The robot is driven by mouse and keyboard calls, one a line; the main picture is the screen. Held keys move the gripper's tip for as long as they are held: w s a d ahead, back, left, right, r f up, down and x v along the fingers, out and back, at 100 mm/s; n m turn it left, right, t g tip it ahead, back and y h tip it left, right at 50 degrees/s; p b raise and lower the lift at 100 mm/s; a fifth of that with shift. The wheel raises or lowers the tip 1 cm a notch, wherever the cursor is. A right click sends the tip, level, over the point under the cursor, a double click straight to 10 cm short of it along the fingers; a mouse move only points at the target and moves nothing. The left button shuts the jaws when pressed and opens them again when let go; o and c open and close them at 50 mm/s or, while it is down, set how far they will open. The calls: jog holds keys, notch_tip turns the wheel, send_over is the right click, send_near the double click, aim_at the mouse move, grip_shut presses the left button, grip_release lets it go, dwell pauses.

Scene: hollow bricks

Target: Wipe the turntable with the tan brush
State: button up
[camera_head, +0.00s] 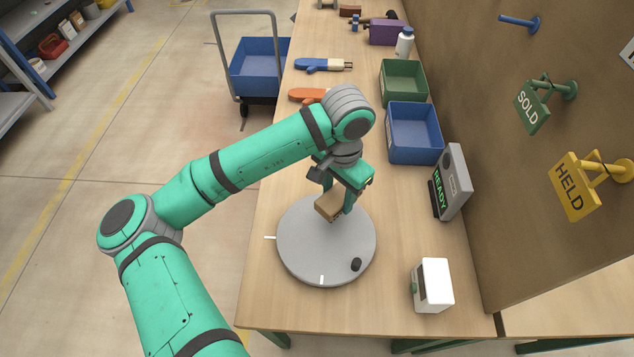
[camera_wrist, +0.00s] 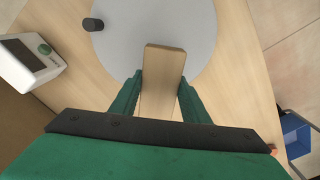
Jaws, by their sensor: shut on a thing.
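The turntable (camera_head: 312,262) is a round grey disc on the wooden table; it also shows in the wrist view (camera_wrist: 190,25). A small black knob (camera_head: 356,264) stands near its front right rim, and white marks show at its edge. My gripper (camera_head: 338,200) is over the back part of the turntable, pointing down. It is shut on the tan brush (camera_head: 328,208), whose block shows between the fingers in the wrist view (camera_wrist: 163,75). The brush is low over the disc; I cannot tell whether its underside touches it.
A white box with a dark screen (camera_head: 436,284) stands right of the turntable. A grey READY panel (camera_head: 455,182), a blue bin (camera_head: 414,134) and a green bin (camera_head: 403,82) line the right side. Orange (camera_head: 306,95) and blue (camera_head: 318,65) mitt-shaped things lie behind. The table's front left is clear.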

jog(key=shift+r, duration=1.75)
jog(key=shift+w, duration=0.1)
jog(key=shift+w, duration=0.1)
jog(key=shift+a, duration=0.1)
jog(key=shift+s, duration=0.2)
